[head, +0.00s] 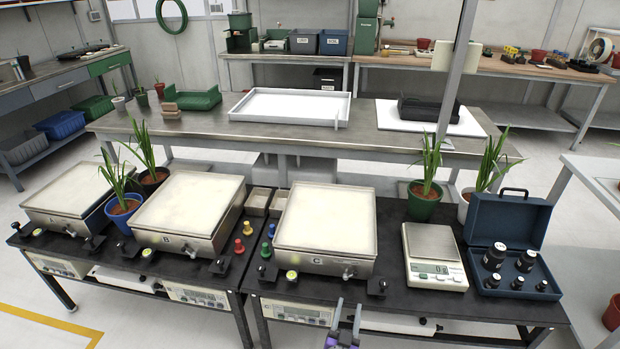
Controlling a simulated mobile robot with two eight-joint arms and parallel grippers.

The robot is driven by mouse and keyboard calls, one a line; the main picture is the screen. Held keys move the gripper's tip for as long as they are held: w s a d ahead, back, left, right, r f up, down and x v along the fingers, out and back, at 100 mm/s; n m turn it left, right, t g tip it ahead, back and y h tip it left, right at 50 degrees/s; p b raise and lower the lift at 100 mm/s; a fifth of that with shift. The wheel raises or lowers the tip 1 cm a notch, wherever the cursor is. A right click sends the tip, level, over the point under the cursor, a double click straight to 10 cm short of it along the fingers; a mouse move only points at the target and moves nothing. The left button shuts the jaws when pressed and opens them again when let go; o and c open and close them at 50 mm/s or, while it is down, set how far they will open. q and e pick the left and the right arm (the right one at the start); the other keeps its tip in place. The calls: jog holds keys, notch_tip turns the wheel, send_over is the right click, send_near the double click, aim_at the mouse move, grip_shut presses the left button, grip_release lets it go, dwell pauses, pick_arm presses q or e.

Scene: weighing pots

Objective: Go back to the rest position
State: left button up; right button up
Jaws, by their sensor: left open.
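My left gripper (346,312) shows at the bottom edge, with its two fingers apart and nothing between them. It is in front of the black table (400,300), below large scale C (326,220). My right gripper is not in view. Large scales A (78,190) and B (188,205) stand to the left with bare plates. A small digital scale (432,245) stands at the right, its plate empty. Potted plants stand in a blue pot (124,217), a dark pot (152,182), a green pot (422,206) and a white pot (464,212).
An open blue case (510,222) with several black weights is at the table's right end. Small coloured pieces (246,228) stand between scales B and C. A metal workbench (240,133) behind holds a white tray (290,106). A grey post (456,80) rises behind the table.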

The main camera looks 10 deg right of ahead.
pick_arm(q)
jog(key=s+a+r+n+g+y, duration=0.1)
jog(key=s+a+r+g, duration=0.15)
jog(key=a+r, duration=0.4)
jog(key=s+a+r+g+y, duration=0.1)
jog(key=a+r+g, duration=0.25)
jog(key=a, duration=0.55)
jog(key=s+a+n+g+y, duration=0.3)
jog(key=s+a, duration=0.7)
jog(key=s, duration=0.2)
jog(key=s+a+n+g+y, duration=0.2)
jog(key=s+a+g, duration=0.1)
jog(key=s+a, duration=0.8)
notch_tip(320, 180, up, 24)
jog(key=s+d+p, duration=0.1)
jog(key=p, duration=2.1)
jog(key=shift+d+r+n+t, duration=0.15)
jog(key=shift+d+n+t, duration=0.15)
jog(key=shift+t, duration=0.1)
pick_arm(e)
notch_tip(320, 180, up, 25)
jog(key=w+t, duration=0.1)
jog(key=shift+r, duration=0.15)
